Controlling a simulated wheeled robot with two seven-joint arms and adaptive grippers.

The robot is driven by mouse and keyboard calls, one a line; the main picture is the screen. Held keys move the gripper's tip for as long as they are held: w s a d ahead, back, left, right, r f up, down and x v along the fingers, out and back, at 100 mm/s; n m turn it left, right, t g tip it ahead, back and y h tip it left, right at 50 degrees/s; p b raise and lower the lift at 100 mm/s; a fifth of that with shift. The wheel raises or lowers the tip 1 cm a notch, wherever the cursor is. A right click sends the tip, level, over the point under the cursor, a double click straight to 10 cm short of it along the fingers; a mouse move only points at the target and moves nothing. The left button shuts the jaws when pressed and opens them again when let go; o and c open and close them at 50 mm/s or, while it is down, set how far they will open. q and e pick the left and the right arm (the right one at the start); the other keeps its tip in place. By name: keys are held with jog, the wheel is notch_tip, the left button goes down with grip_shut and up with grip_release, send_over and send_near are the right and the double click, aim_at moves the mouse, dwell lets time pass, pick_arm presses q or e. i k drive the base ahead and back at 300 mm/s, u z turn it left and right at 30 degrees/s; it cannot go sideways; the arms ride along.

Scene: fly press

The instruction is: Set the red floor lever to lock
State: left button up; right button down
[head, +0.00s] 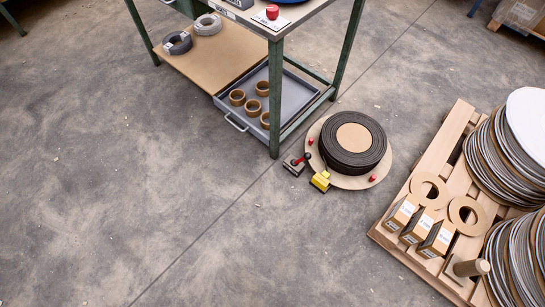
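The red floor lever (302,158) is a small red-tipped handle on a dark base on the floor, by the foot of the green bench leg. It appears tilted; its exact setting is too small to tell, and I can read no lock marking. A yellow pedal (320,182) sits just to its lower right. Both are at the edge of a round beige turntable (382,172) carrying a black coil (368,138). Neither of my grippers is in view.
A green-framed bench (275,90) with a lower shelf stands above and left of the lever. A grey tray (290,95) there holds several brown rings. A wooden pallet (412,240) with disc stacks and boxes is at right. The floor at left and below is clear.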

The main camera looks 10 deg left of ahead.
aim_at(308, 156)
jog(key=z, duration=1.55)
jog(key=i, duration=0.65)
jog(key=u, duration=2.8)
